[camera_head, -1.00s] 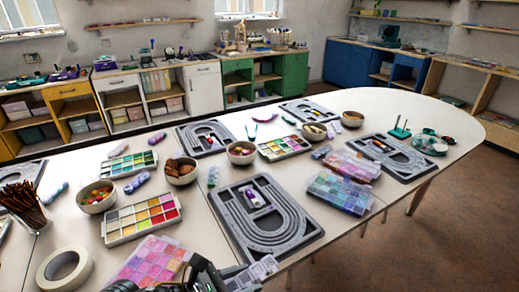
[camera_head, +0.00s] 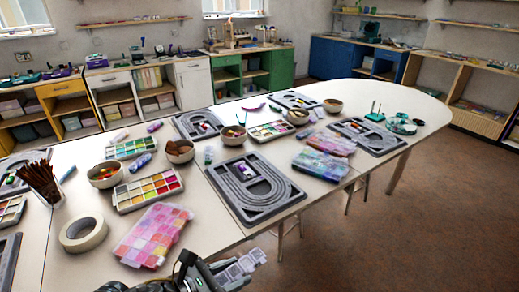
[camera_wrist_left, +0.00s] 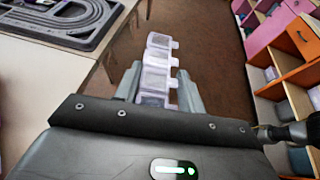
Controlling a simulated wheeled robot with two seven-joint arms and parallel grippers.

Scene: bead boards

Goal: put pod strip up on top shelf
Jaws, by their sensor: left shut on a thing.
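The pod strip (camera_head: 240,266) is a row of several clear, pale lidded boxes. My left gripper (camera_head: 218,277) is shut on its near end at the bottom of the head view. In the left wrist view the pod strip (camera_wrist_left: 157,62) points away from between the two fingers of my left gripper (camera_wrist_left: 157,88), over the brown floor and clear of the table edge. Wall shelves show at the back: one at left (camera_head: 130,23) and others at upper right (camera_head: 380,15). Which one is the top shelf I cannot tell. My right gripper is not seen.
The long white table (camera_head: 215,232) carries grey bead boards (camera_head: 291,207), paint trays (camera_head: 148,190), bowls (camera_head: 105,174), a tape roll (camera_head: 83,233) and pink bead boxes (camera_head: 153,234). Low cabinets (camera_head: 193,84) line the back wall. The floor (camera_head: 400,235) at right is clear.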

